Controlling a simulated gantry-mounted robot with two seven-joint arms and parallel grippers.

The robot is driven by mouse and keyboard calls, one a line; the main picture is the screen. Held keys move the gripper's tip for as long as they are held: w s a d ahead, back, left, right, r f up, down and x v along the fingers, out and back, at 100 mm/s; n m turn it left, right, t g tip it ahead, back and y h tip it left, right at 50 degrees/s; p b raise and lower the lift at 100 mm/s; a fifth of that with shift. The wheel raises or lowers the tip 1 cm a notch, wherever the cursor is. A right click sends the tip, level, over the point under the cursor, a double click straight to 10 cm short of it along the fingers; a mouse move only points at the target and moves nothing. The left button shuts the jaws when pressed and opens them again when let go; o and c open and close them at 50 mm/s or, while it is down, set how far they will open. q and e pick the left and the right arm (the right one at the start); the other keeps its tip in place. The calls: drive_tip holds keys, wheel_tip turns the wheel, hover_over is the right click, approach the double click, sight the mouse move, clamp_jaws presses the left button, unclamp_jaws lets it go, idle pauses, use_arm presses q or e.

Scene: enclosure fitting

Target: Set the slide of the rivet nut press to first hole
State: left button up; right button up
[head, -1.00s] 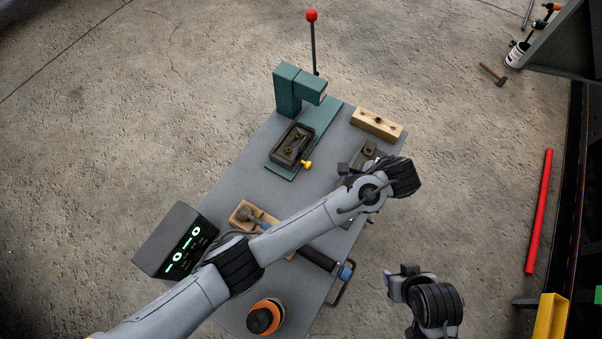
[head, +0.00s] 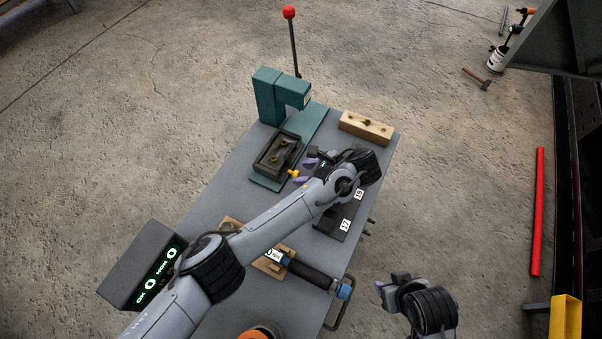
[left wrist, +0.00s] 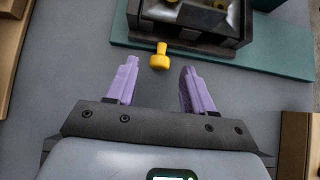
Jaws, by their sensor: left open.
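The rivet nut press (head: 268,95) is dark green, with a red-ball lever (head: 289,13) at the back. Its slide, a dark tray-like fixture (head: 278,153), sits on the green base plate and holds brass-coloured pieces; it also shows in the left wrist view (left wrist: 190,32). A yellow knob (head: 293,173) sticks out of the slide's near side. My left gripper (head: 306,170) is open and empty beside the knob. In the left wrist view the knob (left wrist: 159,56) lies between the lines of the purple fingers, around their tips. My right gripper (head: 385,288) hangs off the table's right side; its jaw opening is unclear.
A wooden block (head: 367,127) with holes stands at the table's far right. A dark numbered rack (head: 340,222) lies under my left arm. A counter box (head: 145,265) and a blue-and-black tool (head: 315,275) are nearer. Bare grey table (head: 218,188) lies left of the slide.

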use_arm(q)
drive_tip(key=shift+x, duration=1.1)
clamp_jaws()
